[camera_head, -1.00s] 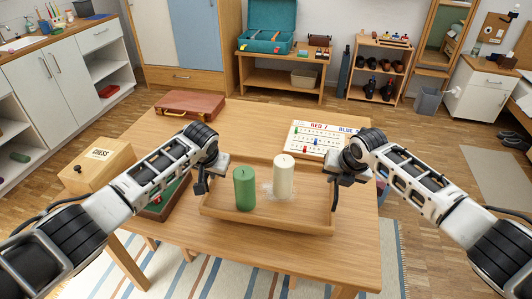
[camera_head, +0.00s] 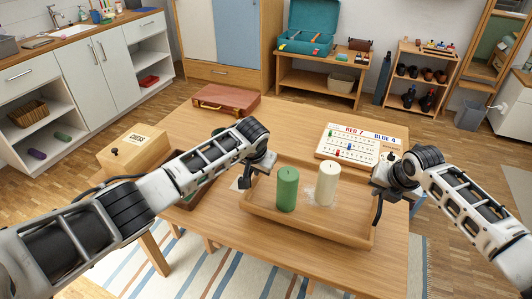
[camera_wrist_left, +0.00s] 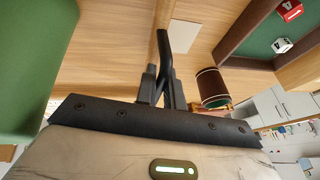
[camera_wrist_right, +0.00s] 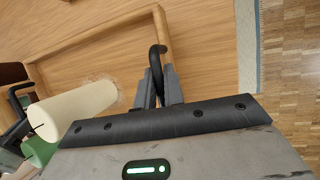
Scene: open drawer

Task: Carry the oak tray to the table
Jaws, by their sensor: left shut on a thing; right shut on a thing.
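The oak tray (camera_head: 308,229) is level over the wooden table (camera_head: 275,122), near its front. I cannot tell whether it touches the tabletop. A green candle (camera_head: 287,190) and a cream candle (camera_head: 329,185) stand upright in it, with a pale translucent patch around the cream one. My left gripper (camera_head: 245,181) is shut on the tray's left black handle (camera_wrist_left: 164,55). My right gripper (camera_head: 377,207) is shut on its right black handle (camera_wrist_right: 159,28). The cream candle (camera_wrist_right: 72,112) also shows in the right wrist view.
A scoreboard (camera_head: 358,146) lies behind the tray's right part. A chess box (camera_head: 133,151), a reddish case (camera_head: 226,102) and a green-lined box (camera_head: 192,198) occupy the table's left side. The left wrist view shows dice (camera_wrist_left: 282,44) and a brown cup (camera_wrist_left: 212,87). The middle back tabletop is clear.

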